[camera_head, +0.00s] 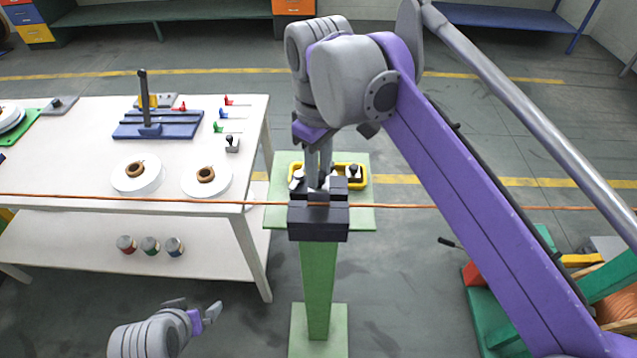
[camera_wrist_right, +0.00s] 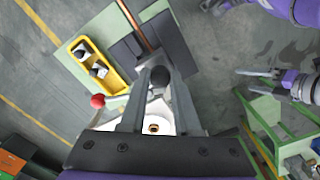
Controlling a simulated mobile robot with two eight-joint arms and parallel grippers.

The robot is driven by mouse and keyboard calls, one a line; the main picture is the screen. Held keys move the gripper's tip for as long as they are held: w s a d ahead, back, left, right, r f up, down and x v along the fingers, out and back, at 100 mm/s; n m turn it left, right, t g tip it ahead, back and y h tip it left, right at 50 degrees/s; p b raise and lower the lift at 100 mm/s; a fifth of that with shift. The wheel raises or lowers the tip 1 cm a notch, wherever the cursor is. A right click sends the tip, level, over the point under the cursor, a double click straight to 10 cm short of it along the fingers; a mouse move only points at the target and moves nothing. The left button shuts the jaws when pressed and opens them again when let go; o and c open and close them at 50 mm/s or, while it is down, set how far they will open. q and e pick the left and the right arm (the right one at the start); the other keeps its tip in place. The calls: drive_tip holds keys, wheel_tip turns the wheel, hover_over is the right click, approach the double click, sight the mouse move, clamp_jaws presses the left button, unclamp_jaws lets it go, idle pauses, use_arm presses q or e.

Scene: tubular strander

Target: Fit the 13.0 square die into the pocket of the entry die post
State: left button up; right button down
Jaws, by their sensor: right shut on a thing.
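The entry die post (camera_head: 319,265) is a green column with a dark block (camera_head: 319,222) on top. My right gripper (camera_head: 319,178) points down at this block, just behind its front part. In the wrist view the right gripper (camera_wrist_right: 160,80) is shut on a dark round knob (camera_wrist_right: 160,75), which I take for the handle of the square die. The die body and the pocket are mostly hidden by the fingers and block, so I cannot tell whether the die is seated. No size marking is readable. My left gripper (camera_head: 193,308) is open and empty at the lower left.
A copper wire (camera_head: 420,206) runs across the block. A yellow tray (camera_wrist_right: 115,82) with two knobbed dies sits behind the block. A white table (camera_head: 90,193) at the left carries spools, a blue stand (camera_head: 158,131) and a knobbed block (camera_head: 232,143). Floor shows around the post.

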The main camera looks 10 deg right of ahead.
drive_tip(key=shift+f, duration=1.95)
use_arm(q)
drive_tip(key=shift+f, duration=0.15)
use_arm(e)
drive_tip(key=shift+w, duration=0.1)
drive_tip(key=shift+f, duration=0.2)
use_arm(q)
drive_tip(key=shift+f, duration=0.1)
use_arm(e)
drive_tip(key=c, duration=0.6)
unclamp_jaws()
drive_tip(key=shift+c, duration=0.2)
drive_tip(key=shift+r, duration=0.35)
wheel_tip(320, 180, up, 12)
drive_tip(key=shift+f+p, duration=0.15)
drive_tip(key=shift+p, duration=0.35)
use_arm(q)
drive_tip(key=shift+w+r, duration=0.25)
drive_tip(key=shift+r, duration=0.25)
drive_tip(key=shift+w+r, duration=0.2)
drive_tip(key=shift+r, duration=0.3)
